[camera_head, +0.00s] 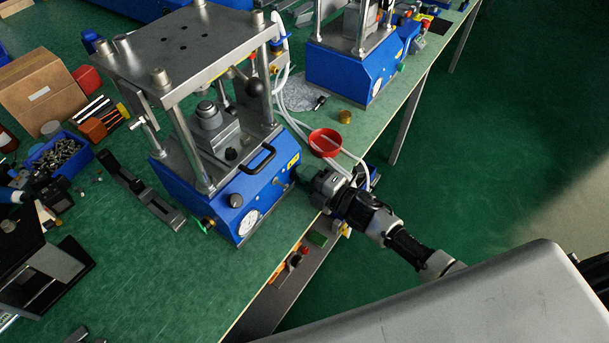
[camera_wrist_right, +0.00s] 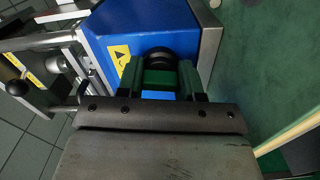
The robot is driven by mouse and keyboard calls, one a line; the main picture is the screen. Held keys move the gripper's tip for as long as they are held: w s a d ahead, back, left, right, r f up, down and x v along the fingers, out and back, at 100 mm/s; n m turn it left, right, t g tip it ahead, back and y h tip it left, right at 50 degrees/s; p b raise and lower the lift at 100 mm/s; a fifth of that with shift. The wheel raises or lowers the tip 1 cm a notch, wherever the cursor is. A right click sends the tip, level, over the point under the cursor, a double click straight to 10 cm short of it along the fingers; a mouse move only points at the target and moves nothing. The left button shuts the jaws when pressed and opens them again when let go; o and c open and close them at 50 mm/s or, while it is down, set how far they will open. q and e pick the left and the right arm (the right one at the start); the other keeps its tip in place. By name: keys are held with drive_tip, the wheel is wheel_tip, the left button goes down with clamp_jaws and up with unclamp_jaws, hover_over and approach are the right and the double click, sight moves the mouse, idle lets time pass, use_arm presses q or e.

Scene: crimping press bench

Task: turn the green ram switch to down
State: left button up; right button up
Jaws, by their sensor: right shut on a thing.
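The blue press (camera_head: 215,190) stands on the green bench, with a metal top plate on columns. My right gripper (camera_head: 308,181) is at the right end of its blue front face. In the right wrist view the fingers (camera_wrist_right: 168,82) are shut on the green ram switch (camera_wrist_right: 159,78), in front of its round black base (camera_wrist_right: 158,56) on the blue face. The switch itself is hidden behind my gripper in the head view, and its exact angle is hard to tell. My left gripper is not in view.
A red bowl (camera_head: 325,142) and white hoses are close behind my right gripper. A second press (camera_head: 345,72) stands farther back. A cardboard box (camera_head: 42,92) is at left.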

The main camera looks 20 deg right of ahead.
drive_tip(key=m+p, duration=0.2)
drive_tip(key=m, duration=0.3)
drive_tip(key=shift+m+p, duration=0.55)
drive_tip(key=shift+m, duration=1.85)
drive_tip(key=o, duration=0.9)
drive_tip(key=shift+o, duration=0.2)
drive_tip(key=b+v, duration=0.1)
drive_tip(key=v, duration=0.9)
drive_tip(key=shift+s+d, duration=0.3)
drive_tip(key=shift+f, duration=0.15)
